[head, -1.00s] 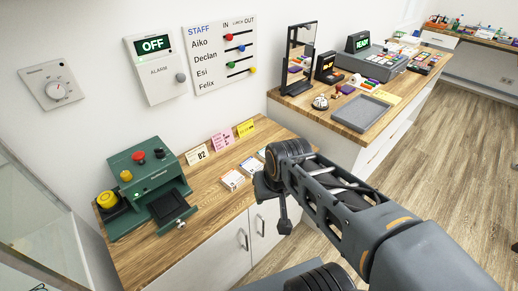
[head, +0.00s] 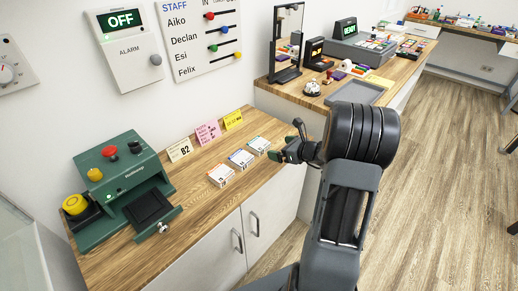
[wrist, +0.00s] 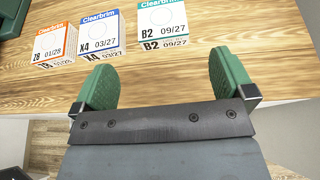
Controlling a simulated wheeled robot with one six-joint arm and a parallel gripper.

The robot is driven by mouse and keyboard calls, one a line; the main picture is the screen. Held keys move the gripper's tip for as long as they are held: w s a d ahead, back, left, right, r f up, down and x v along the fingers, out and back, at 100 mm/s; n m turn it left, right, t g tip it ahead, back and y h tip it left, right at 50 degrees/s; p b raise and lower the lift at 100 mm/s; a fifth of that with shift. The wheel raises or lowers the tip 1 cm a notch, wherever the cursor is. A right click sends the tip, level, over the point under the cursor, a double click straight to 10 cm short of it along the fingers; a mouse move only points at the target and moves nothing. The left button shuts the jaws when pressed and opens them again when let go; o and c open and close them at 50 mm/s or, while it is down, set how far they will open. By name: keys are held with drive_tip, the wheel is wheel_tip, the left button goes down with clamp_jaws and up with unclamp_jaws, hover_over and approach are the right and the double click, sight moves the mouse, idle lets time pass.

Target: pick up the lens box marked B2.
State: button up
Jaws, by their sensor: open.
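The lens box marked B2 (wrist: 163,22) is white with a teal band and reads "Clearbrim B2 09/27" in the wrist view. It lies on the wooden counter and is the rightmost of three boxes there. In the head view it is the farthest box (head: 259,145) of the row. My gripper (wrist: 160,72) is open and empty, its two green fingers apart. The box lies beyond the fingertips, ahead of the gap between them. In the head view my gripper (head: 288,143) is just right of the box, by the counter's front edge.
A blue-banded X4 box (wrist: 100,32) and an orange-banded Z8 box (wrist: 62,44) lie left of B2. Behind the row stand a white card reading B2 (head: 180,150), a pink card (head: 208,133) and a yellow card (head: 233,120). A green machine (head: 122,172) stands at the left.

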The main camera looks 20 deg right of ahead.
sight(259, 143)
drive_tip(key=x, duration=1.2)
drive_tip(key=shift+w, duration=0.2)
drive_tip(key=shift+c, duration=0.3)
drive_tip(key=c, duration=0.8)
drive_tip(key=shift+r, duration=0.15)
